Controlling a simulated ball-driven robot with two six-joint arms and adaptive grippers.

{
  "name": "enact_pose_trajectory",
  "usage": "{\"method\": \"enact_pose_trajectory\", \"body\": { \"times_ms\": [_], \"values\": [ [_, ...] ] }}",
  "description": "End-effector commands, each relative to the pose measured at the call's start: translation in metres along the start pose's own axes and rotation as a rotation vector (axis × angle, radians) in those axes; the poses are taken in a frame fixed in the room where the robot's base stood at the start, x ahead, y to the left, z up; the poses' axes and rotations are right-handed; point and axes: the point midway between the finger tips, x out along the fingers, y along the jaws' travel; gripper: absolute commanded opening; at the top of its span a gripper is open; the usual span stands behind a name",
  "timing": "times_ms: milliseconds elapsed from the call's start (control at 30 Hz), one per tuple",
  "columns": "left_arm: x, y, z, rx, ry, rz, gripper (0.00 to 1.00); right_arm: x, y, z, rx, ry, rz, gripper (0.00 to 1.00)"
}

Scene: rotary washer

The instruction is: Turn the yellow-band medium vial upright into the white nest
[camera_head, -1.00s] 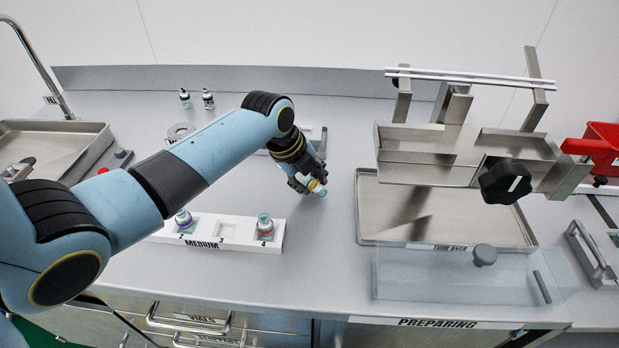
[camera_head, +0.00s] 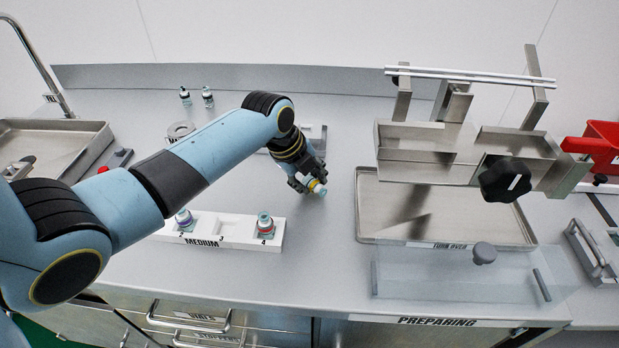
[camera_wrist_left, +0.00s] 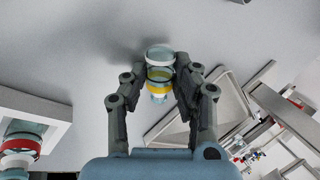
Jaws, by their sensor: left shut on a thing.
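The yellow-band vial (camera_head: 317,187) is in my left gripper (camera_head: 307,182), above the bare counter right of the white MEDIUM rack. In the left wrist view the vial (camera_wrist_left: 159,72) shows its yellow band between the two fingers of the left gripper (camera_wrist_left: 160,82). It looks tilted in the head view. The white nest rack (camera_head: 245,229) has a vial with a purple band (camera_head: 184,219) in slot 2 and a vial with a red band (camera_head: 265,226) in slot 4. Slot 3 (camera_head: 222,227) looks empty. The rack's left end is hidden behind my left arm. My right gripper is not in view.
A steel tray (camera_head: 365,205) stands to the right, beneath a metal rotary frame with a black knob (camera_head: 505,178). A clear panel (camera_head: 440,275) lies in front of it. Two small vials (camera_head: 207,97) stand at the back left. Counter between rack and tray is clear.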

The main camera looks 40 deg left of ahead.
Motion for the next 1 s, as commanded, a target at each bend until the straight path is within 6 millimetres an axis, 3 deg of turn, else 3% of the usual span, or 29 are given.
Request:
{"method": "enact_pose_trajectory", "body": {
  "times_ms": [633,667,833,1000],
  "values": [
    [0.0075,0.0029,-0.0001,0.0,0.0,-0.001,0.11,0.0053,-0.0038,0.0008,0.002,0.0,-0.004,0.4],
    [0.0071,0.0027,-0.0001,0.0,0.0,-0.001,0.31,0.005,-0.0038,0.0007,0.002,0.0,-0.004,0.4],
    [0.0071,0.0031,-0.0001,0.0,0.0,0.0,0.54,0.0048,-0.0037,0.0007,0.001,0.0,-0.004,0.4],
    [0.0073,0.0035,-0.0002,0.0,0.0,0.001,0.55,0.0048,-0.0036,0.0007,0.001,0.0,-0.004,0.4]
  ]
}}
